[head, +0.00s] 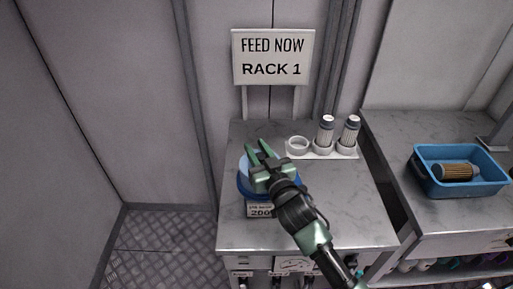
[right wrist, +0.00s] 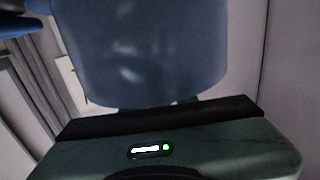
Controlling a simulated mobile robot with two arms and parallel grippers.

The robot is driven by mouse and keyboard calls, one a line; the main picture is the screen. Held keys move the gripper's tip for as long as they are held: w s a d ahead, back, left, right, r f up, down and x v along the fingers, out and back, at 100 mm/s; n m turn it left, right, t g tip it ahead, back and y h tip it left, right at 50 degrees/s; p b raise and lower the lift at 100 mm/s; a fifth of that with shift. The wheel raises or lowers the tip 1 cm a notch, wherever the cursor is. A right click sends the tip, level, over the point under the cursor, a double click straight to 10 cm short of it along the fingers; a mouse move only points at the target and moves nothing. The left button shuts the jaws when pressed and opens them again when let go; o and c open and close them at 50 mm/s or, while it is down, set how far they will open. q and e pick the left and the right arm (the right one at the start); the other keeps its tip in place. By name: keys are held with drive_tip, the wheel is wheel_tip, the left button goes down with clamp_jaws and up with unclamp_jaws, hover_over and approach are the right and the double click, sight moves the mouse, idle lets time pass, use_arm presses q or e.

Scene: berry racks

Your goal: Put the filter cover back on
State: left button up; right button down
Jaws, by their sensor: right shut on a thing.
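My right gripper (head: 258,148) reaches over the left part of the grey marble-patterned counter. It is shut on a smooth, pale blue, cup-like piece, which I take to be the filter cover (right wrist: 140,50); it fills the upper middle of the right wrist view. In the head view, a little pale blue shows beside the fingers, above a round dark blue body (head: 245,184) with a label reading 200 in front. The gripper hides much of both, so I cannot tell whether the cover touches the dark blue body. My left gripper is not in view.
A white holder (head: 322,155) at the back has one empty ring and two capped tubes. A blue tray (head: 425,187) on the right counter holds a brown ribbed cylinder (head: 456,172). A RACK 1 sign (head: 272,57) stands behind. The counter's right front is clear.

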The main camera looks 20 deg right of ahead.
drive_tip(key=shift+f, duration=0.25)
idle(0.5)
drive_tip(key=c, duration=1)
unclamp_jaws()
drive_tip(key=shift+c, duration=0.2)
drive_tip(key=shift+s+f, duration=0.1)
drive_tip(key=shift+s, duration=0.3)
drive_tip(key=s, duration=0.2)
drive_tip(key=s+b, duration=0.1)
drive_tip(key=s, duration=0.4)
drive_tip(key=shift+d+b, duration=0.35)
drive_tip(key=shift+d, duration=0.05)
